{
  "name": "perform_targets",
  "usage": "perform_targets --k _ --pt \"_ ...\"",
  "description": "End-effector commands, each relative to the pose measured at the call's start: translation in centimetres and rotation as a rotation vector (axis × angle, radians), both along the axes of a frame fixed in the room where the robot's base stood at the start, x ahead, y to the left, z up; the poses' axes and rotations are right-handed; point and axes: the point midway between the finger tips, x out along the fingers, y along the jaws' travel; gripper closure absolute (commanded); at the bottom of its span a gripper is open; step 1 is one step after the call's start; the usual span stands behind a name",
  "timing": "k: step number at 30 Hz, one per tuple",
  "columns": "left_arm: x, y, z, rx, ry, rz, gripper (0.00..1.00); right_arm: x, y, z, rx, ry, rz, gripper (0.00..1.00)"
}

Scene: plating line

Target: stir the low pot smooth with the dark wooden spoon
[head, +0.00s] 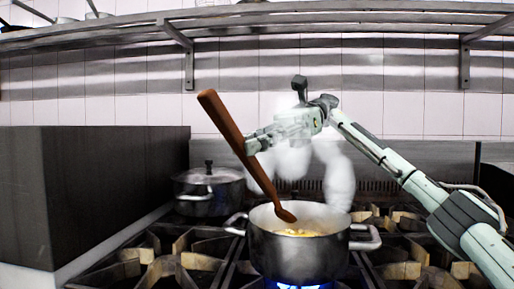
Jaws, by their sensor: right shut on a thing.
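The low pot (298,256) is a steel pot with two side handles. It stands on the front of the stove over a lit blue flame, with yellowish food (298,233) inside. My right gripper (255,145) is above and left of the pot, shut on the dark wooden spoon (226,122). The spoon is tilted, its handle end up to the left and its bowl (286,215) down at the pot's opening. I cannot tell whether the bowl touches the food. My left gripper is not in view.
A lidded pot (208,192) stands behind on the left. A dark box-like block (110,190) fills the left side. Black stove grates (165,262) surround the low pot. White steam rises behind it. A metal rack (340,22) with pans runs along the wall above.

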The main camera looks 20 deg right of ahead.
Motion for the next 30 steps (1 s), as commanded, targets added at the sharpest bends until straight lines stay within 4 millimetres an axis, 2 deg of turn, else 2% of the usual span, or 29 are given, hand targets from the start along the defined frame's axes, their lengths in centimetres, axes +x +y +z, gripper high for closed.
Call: perform_targets --k 17,25,30 --pt "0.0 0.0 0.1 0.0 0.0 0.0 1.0 0.0 0.0 0.2 0.0 -0.001 0.0 1.0" --pt "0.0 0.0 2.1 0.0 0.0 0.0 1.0 0.0 0.0 2.6 0.0 -0.001 0.0 1.0" --pt "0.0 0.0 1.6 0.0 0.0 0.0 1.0 0.0 0.0 3.7 0.002 -0.003 0.0 1.0"
